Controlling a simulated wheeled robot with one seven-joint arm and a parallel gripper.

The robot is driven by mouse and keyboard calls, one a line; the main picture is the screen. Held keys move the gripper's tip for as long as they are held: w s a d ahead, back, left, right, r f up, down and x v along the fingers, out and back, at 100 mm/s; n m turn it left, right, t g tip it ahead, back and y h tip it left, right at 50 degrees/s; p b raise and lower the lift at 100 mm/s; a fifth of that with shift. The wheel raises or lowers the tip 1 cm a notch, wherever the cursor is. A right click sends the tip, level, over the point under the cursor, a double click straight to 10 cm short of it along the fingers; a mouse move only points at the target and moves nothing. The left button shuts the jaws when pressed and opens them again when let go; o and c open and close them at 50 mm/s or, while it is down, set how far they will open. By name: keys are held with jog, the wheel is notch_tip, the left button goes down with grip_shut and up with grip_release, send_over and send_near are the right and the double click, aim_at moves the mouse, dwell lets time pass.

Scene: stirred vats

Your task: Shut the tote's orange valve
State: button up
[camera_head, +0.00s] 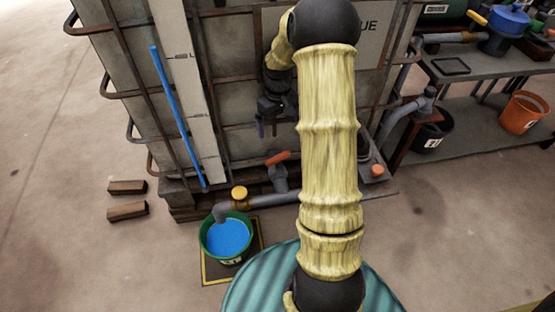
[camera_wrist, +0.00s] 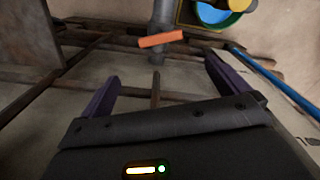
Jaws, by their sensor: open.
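The tote (camera_head: 237,95) is a large grey container in a rusty metal cage. Its orange valve handle (camera_head: 278,158) sits on a grey pipe fitting low on the tote's front, slanted across the pipe. It also shows in the wrist view (camera_wrist: 161,39), beyond the fingers and between them. My gripper (camera_wrist: 158,83) is open and empty, with two purple fingers apart. In the head view my gripper (camera_head: 267,125) hangs in front of the tote, above the handle and apart from it. My arm hides part of the tote.
A green bucket (camera_head: 246,254) with blue liquid stands under the spout on a yellow-edged mat. A yellow fitting (camera_head: 239,193) is on the outlet pipe. Two wooden blocks (camera_head: 127,210) lie at left. A bench (camera_head: 484,130) with an orange bucket (camera_head: 522,112) stands at right.

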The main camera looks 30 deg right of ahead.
aim_at(278, 157)
notch_tip(278, 157, down, 17)
jog(key=b, duration=0.5)
jog(key=shift+f+b, duration=0.2)
jog(key=shift+b, duration=0.1)
jog(key=c, duration=0.7)
jog(key=shift+r+m+p, duration=0.2)
jog(key=shift+m+p, duration=0.3)
jog(key=shift+p, duration=0.2)
jog(key=shift+m+p, duration=0.9)
jog(key=shift+m, duration=0.1)
jog(key=shift+f+m+p, duration=0.2)
jog(key=shift+m+p, duration=0.2)
jog(key=shift+m, duration=0.4)
